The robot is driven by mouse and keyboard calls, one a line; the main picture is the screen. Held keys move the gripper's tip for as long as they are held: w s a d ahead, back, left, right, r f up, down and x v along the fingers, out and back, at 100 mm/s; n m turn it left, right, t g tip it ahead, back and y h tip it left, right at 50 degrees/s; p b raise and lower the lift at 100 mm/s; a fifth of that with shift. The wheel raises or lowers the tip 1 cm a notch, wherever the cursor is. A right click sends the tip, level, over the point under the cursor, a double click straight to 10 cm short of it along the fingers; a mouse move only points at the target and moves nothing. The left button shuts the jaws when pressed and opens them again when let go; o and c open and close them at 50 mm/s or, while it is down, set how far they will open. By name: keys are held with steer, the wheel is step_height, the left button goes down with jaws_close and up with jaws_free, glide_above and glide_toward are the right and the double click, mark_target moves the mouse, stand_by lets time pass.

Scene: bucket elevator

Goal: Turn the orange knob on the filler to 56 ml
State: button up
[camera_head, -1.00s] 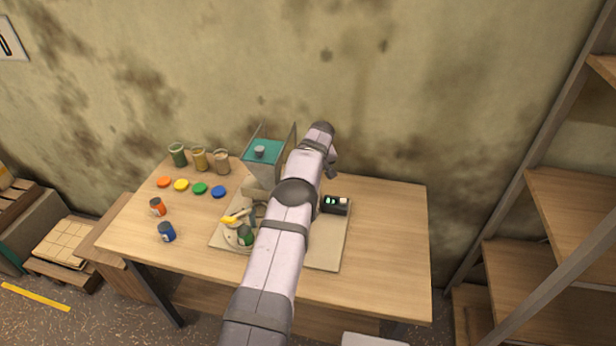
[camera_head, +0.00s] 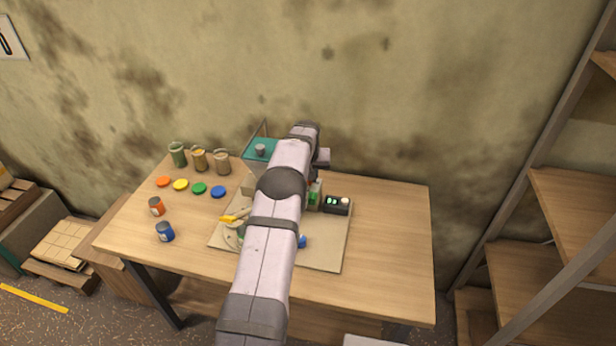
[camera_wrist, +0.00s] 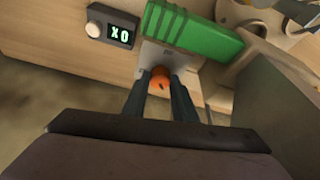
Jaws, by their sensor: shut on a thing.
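The orange knob (camera_wrist: 160,82) sits between the two fingertips of my gripper (camera_wrist: 160,88) in the wrist view, and the jaws are shut on it. A small dark mark shows on the knob. A grey plate with tiny marking is just above the knob in that view, too small to read. In the head view the filler (camera_head: 261,149) has a teal top and is partly hidden behind my arm. The knob and fingertips are hidden there.
A green block (camera_wrist: 192,27) lies close above the fingers in the wrist view. A dark display box (camera_wrist: 112,25) with a round white button is beside it. Jars, coloured lids and small cans (camera_head: 165,231) stand on the table's left; its right side is clear.

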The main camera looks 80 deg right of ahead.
steer(key=o, duration=1)
steer(key=shift+o, duration=0.2)
steer(key=shift+r, duration=0.1)
steer(key=b+v, duration=0.2)
steer(key=v, duration=0.5)
steer(key=shift+b, duration=0.4)
